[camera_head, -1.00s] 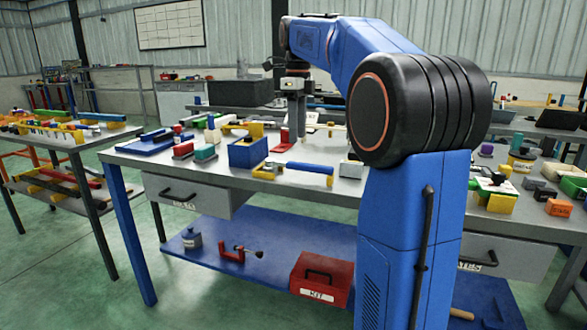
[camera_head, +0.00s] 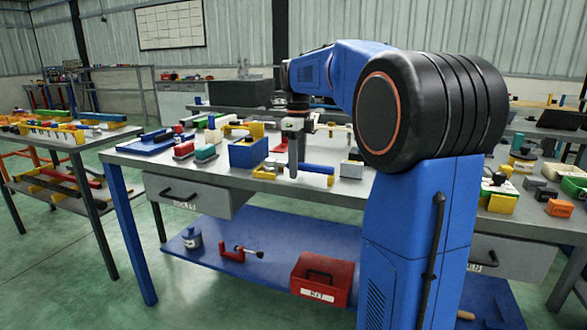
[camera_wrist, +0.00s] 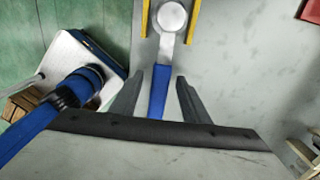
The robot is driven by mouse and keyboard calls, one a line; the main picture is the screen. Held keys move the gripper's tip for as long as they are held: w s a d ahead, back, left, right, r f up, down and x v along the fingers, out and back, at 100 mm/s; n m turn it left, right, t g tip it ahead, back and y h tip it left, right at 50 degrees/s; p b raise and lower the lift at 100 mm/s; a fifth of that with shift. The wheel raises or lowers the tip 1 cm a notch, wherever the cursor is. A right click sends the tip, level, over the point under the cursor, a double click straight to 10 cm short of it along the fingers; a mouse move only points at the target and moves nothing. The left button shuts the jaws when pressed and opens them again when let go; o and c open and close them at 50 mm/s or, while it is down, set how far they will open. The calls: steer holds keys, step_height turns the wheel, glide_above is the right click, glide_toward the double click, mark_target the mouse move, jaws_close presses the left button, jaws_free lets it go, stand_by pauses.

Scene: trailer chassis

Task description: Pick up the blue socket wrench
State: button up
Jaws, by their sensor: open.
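The blue socket wrench (camera_wrist: 158,92) lies on the grey bench, with its round silver head toward the top of the wrist view between two yellow pieces. My gripper (camera_wrist: 159,76) is open, with one finger on each side of the blue handle and a gap on both sides. In the head view, the wrench's blue handle (camera_head: 318,169) lies beside yellow parts near the bench's front edge. My gripper (camera_head: 293,174) points down there and hides part of it. Whether the fingertips reach down to the handle's level is hard to tell.
A blue bin (camera_head: 248,153) stands just left of my gripper. The bench front edge (camera_head: 270,184) is close, with a drawer (camera_head: 190,194) below.

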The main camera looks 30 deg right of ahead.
jaws_close()
steer(key=shift+r, duration=0.1)
